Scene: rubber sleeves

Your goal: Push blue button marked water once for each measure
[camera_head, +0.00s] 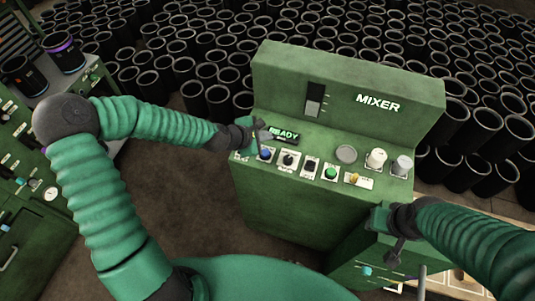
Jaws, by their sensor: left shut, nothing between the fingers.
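The blue button (265,154) sits at the left end of the sloped panel on the green mixer (345,82). Its label is too small to read. My left gripper (263,133) is shut and empty, just above and behind the blue button in the picture. I cannot tell whether it touches the panel, but the button shows clear below it.
The panel also has a black knob (288,160), a green button (331,173), a yellow control (353,178) and two pale cups (376,158) (401,166). Many black sleeves (187,95) stand behind. Another green machine (30,180) stands at left. Bare floor lies between.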

